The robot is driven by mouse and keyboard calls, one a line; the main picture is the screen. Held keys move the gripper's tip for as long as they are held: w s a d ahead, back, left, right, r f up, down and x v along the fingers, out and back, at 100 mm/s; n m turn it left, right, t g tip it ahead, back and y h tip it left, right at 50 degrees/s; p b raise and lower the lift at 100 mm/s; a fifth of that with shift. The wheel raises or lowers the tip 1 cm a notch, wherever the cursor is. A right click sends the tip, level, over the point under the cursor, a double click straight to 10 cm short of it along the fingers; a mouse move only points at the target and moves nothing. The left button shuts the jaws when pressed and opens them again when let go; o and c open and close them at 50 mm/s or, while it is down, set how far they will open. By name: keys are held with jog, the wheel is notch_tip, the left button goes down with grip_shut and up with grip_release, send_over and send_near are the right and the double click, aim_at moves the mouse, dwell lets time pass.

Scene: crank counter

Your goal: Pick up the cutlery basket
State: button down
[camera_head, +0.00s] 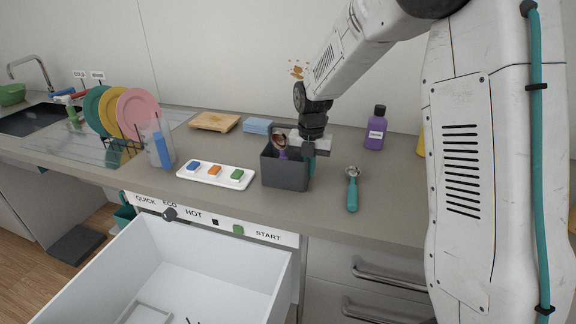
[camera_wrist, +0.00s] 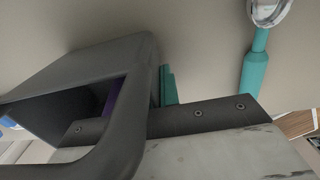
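The dark grey cutlery basket (camera_head: 284,172) stands on the counter in the middle of the head view. A purple handle and a brown-and-white piece show in its opening. My gripper (camera_head: 308,158) points down at the basket's right side, with a teal finger along the outside of the right wall. In the wrist view the basket's rim (camera_wrist: 148,95) is close up, with the teal fingertip (camera_wrist: 168,85) right beside its wall. The other finger is hidden, so I cannot tell whether the gripper is shut on the wall.
A teal-handled scoop (camera_head: 352,190) lies to the right of the basket; a white tray with three coloured buttons (camera_head: 215,175) lies to the left. A purple bottle (camera_head: 375,128) and blue sponge (camera_head: 257,125) stand behind. An open white drawer (camera_head: 190,270) is below the counter's front edge.

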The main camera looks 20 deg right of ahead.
jog(key=shift+r, duration=0.2)
jog(key=shift+r, duration=1.65)
jog(key=s+a+r, duration=0.1)
jog(key=s+a, duration=0.7)
jog(key=s, duration=0.5)
jog(key=shift+s+a+r, duration=0.2)
jog(key=shift+s+a, duration=0.05)
jog(key=shift+s, duration=0.1)
